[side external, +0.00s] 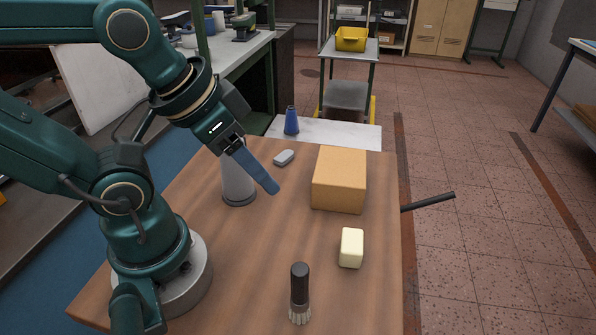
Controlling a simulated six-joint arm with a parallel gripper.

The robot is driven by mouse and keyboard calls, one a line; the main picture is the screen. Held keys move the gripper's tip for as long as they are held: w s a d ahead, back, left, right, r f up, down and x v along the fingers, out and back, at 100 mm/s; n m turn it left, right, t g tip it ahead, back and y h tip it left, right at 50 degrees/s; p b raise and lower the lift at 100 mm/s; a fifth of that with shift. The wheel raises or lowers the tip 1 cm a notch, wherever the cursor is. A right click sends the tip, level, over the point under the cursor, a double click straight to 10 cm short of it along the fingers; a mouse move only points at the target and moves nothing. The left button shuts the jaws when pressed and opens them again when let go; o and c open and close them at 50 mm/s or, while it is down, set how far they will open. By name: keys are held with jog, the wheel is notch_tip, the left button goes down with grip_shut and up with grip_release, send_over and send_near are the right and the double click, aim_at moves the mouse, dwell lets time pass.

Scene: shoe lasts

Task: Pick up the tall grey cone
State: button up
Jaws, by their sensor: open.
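The tall grey cone (238,188) stands upright on the wooden table, with a darker grey base. Its upper part is hidden behind my gripper (262,178). My gripper comes down at a slant from upper left, its blue finger crossing in front of the cone and ending to the right of it. It is open and holds nothing that I can see. Only one finger shows clearly, and I cannot tell whether it touches the cone.
A black bar (428,202) juts past the right edge.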

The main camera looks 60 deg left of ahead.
jog(key=o, duration=0.8)
notch_tip(320, 180, up, 5)
jog(key=n+g, duration=0.4)
jog(key=g, duration=0.1)
send_over(234, 164)
jog(key=w+a, duration=0.1)
jog(key=a, duration=0.1)
jog(key=shift+g, duration=0.3)
jog(key=shift+s+a+f, duration=0.1)
jog(key=shift+f, duration=3.8)
jog(key=shift+a+f, duration=0.1)
jog(key=shift+f, duration=3.75)
